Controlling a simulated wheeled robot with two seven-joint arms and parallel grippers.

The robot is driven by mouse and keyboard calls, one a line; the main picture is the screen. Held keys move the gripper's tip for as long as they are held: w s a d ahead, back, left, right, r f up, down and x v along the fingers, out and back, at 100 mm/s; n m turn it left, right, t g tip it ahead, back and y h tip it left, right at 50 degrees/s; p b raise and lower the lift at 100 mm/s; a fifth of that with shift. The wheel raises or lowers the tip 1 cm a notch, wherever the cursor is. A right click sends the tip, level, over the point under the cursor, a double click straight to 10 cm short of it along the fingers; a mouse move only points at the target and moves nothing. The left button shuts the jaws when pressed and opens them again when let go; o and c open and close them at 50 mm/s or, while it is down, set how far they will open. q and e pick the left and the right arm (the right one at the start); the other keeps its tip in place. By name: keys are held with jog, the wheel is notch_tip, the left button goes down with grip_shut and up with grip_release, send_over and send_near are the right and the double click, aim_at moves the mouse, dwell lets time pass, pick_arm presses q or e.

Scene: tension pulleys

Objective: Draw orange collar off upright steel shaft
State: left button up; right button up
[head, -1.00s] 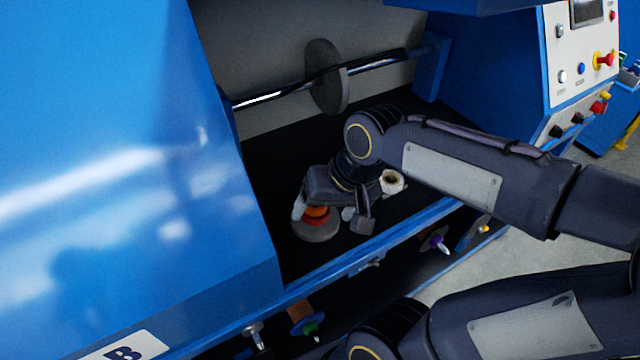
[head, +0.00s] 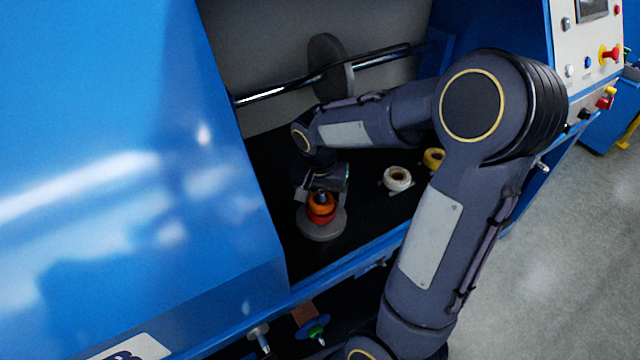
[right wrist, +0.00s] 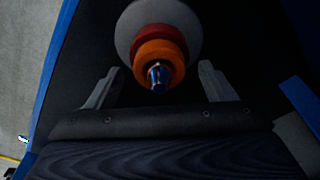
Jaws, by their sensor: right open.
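The orange collar (head: 320,209) sits around the upright steel shaft (head: 321,197), above a red ring on a round grey base. In the right wrist view the orange collar (right wrist: 149,54) shows end-on, with the shaft tip (right wrist: 158,76) poking through it and the red ring (right wrist: 157,32) behind. My right gripper (head: 322,190) is just behind and above the collar. In the right wrist view my right gripper (right wrist: 160,70) is open, one finger on each side of the collar, with gaps and no contact seen. My left gripper is out of view.
The grey base (head: 322,230) stands on the black machine floor. A white spool (head: 397,179) and a yellow spool (head: 433,158) are to its right. A horizontal bar with a grey disc (head: 328,68) runs behind. A blue panel (head: 130,180) closes the left side.

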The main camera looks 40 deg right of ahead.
jog(key=shift+f, duration=0.3)
jog(key=c, duration=1.1)
jog(key=shift+o, duration=0.2)
jog(key=shift+r, duration=0.1)
jog(key=shift+r+p, duration=1.35)
jog(key=shift+r, duration=0.55)
jog(key=shift+r+p, duration=1)
jog(key=shift+r, duration=0.3)
